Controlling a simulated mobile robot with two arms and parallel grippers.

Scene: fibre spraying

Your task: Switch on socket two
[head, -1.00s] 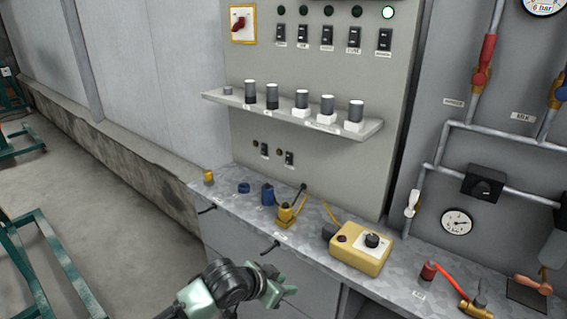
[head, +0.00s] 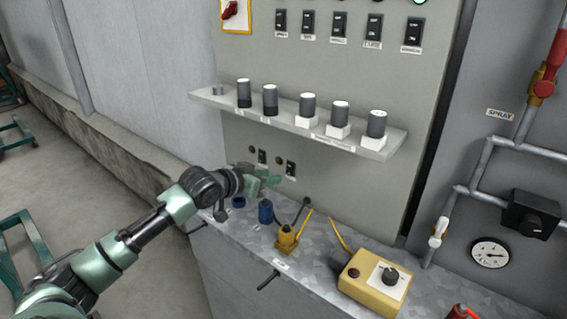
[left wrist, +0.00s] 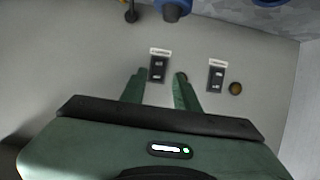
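Two small dark switches sit low on the grey panel in the head view: a left one (head: 262,157) and a right one (head: 290,169), each with a round brown light to its left. Their labels are too small to read. My left gripper (head: 268,183) is in front of the panel, just below and left of the right switch. In the left wrist view, which is upside down, my open fingers (left wrist: 160,75) frame the right switch (left wrist: 158,66). The other switch (left wrist: 216,75) lies outside them. Contact cannot be told. My right gripper is not in view.
A shelf (head: 290,122) with several dark cylinders juts out above the switches. Below, the metal bench (head: 316,255) holds a blue plug (head: 265,212), a yellow connector (head: 286,240) and a yellow box (head: 375,290). Pipes and a gauge (head: 490,253) are at the right.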

